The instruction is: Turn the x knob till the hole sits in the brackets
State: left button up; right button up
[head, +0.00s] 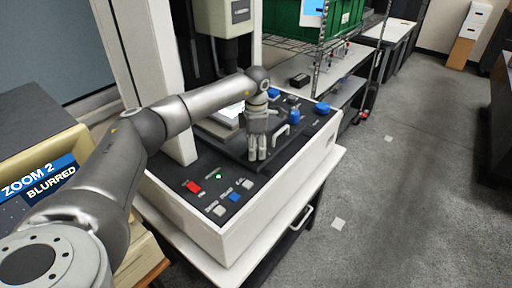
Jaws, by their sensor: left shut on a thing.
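My left gripper (257,154) points down at the dark top of the white machine console (250,226). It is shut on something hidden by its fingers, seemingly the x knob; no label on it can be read. Blue knobs stand further back: one (294,115) just right of the gripper, one (322,107) at the right edge, one (273,92) at the rear. A monitor (48,180) at left reads "ZOOM 2" and "BLURRED"; my left arm covers part of it, and no hole or brackets can be made out. My right gripper is not in view.
A pale curved handle (281,132) stands beside the gripper. A white column (152,80) rises behind my arm. A wire rack with a green crate (295,20) stands behind. The floor at right is open.

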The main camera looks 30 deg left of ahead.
pick_arm(q)
jog(key=o, duration=1)
notch_tip(320, 180, up, 12)
jog(key=shift+r, duration=0.1)
dwell(0.4)
